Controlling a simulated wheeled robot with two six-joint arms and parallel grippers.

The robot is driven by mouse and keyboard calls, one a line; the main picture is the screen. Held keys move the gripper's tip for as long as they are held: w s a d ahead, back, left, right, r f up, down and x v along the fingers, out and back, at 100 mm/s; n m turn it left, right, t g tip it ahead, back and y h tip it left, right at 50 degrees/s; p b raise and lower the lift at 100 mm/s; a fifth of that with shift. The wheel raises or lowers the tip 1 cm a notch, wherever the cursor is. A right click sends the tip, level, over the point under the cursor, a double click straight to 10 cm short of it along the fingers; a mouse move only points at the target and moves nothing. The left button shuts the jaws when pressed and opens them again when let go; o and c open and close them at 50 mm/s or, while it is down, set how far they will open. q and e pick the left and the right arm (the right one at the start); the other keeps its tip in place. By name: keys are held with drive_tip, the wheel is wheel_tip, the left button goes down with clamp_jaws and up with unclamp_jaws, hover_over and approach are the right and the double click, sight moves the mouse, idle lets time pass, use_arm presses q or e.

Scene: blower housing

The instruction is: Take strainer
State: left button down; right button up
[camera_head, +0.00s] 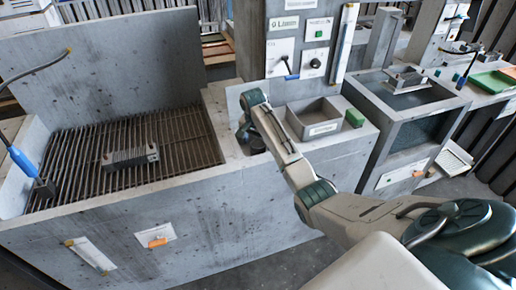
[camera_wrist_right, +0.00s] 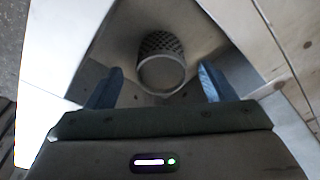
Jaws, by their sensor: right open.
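The strainer (camera_wrist_right: 162,62), a round mesh basket with a smooth rim, stands in a grey recess in the right wrist view. My right gripper (camera_wrist_right: 160,74) is open, with one blue finger on each side of the strainer and a gap to both. I cannot tell how far the fingertips are from it in depth. In the head view my right gripper (camera_head: 248,136) points down at the ledge right of the grated basin, partly hidden by its own arm. The strainer cannot be made out clearly there. My left gripper is not in view.
A grated basin (camera_head: 75,140) holds a ribbed grey block (camera_head: 131,157). A blue-handled tool on a cable (camera_head: 22,160) is at its left. A grey open bin (camera_head: 314,118) and a green block (camera_head: 355,118) sit right of my gripper. A control panel post (camera_head: 300,40) rises behind.

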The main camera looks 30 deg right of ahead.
sight(258, 143)
drive_tip(key=f, duration=0.2)
drive_tip(key=f+p, duration=0.1)
drive_tip(key=shift+w+d+f, duration=0.25)
drive_tip(key=shift+w+d, duration=0.05)
drive_tip(key=shift+d, duration=0.1)
drive_tip(key=shift+d+f, duration=0.1)
drive_tip(key=shift+f, duration=0.4)
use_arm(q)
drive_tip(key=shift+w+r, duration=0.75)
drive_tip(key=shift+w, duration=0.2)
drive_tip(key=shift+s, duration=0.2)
use_arm(e)
drive_tip(key=c, duration=1.1)
